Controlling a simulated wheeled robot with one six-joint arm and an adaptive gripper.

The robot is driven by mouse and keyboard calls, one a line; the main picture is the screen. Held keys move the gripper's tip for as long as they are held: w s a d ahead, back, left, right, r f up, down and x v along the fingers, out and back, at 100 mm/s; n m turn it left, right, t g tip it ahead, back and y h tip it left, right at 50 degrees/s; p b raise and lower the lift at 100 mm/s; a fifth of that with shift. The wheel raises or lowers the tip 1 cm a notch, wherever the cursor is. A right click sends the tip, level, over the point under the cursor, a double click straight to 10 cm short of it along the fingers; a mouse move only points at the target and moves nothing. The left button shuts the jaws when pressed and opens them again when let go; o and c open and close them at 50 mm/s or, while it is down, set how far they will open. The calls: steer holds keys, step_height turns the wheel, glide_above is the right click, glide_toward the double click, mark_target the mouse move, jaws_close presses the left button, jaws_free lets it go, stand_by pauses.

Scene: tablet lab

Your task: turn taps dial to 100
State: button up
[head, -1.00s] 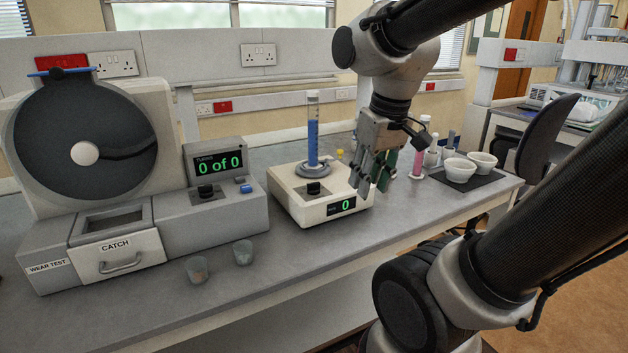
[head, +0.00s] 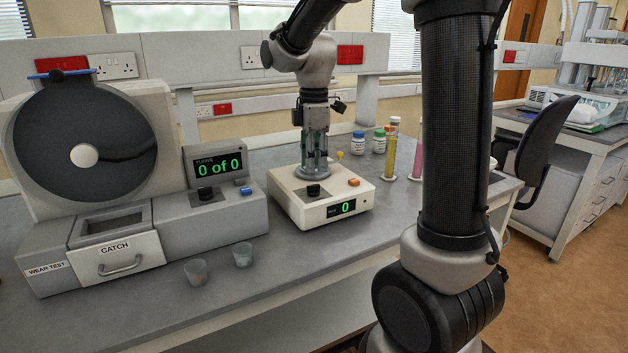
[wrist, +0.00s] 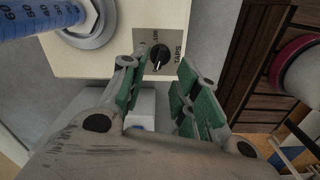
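The taps dial is a small black knob (head: 313,190) on the front of the cream tapping machine (head: 285,201). The machine's green display (head: 341,208) reads 0. In the wrist view the dial (wrist: 160,57) sits on a grey plate marked TAPS, with a white pointer line. My gripper (head: 315,158) points down over the machine, just above and behind the dial in the head view. The wrist view shows its two green-padded fingers (wrist: 165,66) apart and empty, with the dial between their tips in the picture. Contact cannot be seen. The blue-filled cylinder (wrist: 45,15) is left of the fingers.
An orange button (head: 353,182) is on the machine's top, right of the dial. The wear test machine (head: 215,222), reading 0 of 0, stands left. Two small beakers (head: 196,271) (head: 242,254) are on the bench front. Bottles (head: 358,149) and cylinders (head: 391,155) stand behind right.

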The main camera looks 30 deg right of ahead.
mark_target(314, 185)
step_height(314, 185, down, 6)
steer(key=shift+r, duration=0.15)
jaws_close()
